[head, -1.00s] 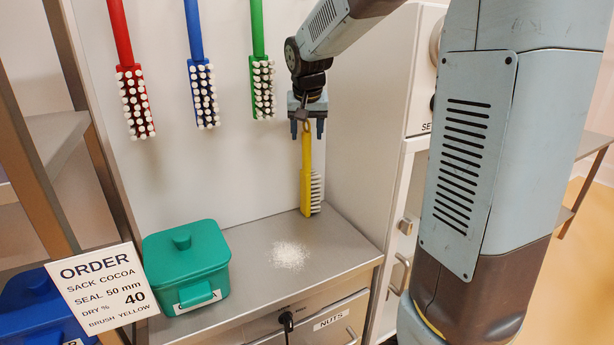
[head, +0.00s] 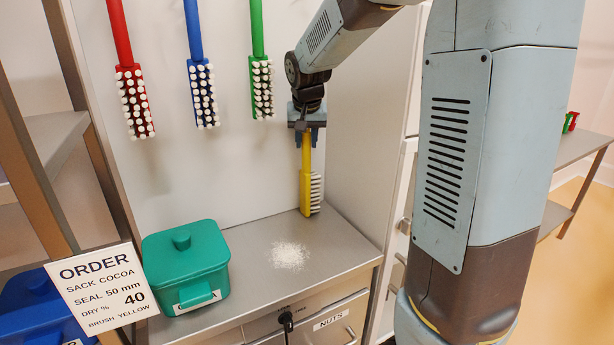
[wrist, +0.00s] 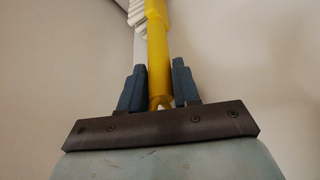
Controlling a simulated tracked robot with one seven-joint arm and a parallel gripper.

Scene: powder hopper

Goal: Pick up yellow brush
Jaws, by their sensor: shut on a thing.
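The yellow brush (head: 306,180) stands upright, handle up, at the back right of the steel counter, with white bristles on its right side. Its lower end is at or close to the counter top; I cannot tell if it touches. My gripper (head: 307,136) is above it, pointing down, shut on the upper end of the handle. In the wrist view the yellow handle (wrist: 157,60) runs between the two blue-grey fingers of my gripper (wrist: 159,85), and part of the bristles shows beyond.
Red (head: 134,102), blue (head: 203,95) and green (head: 262,88) brushes hang on the back panel. A green lidded box (head: 187,262) and a white powder patch (head: 289,255) are on the counter (head: 250,305). An order sign (head: 100,288) stands front left, before a blue box (head: 35,310).

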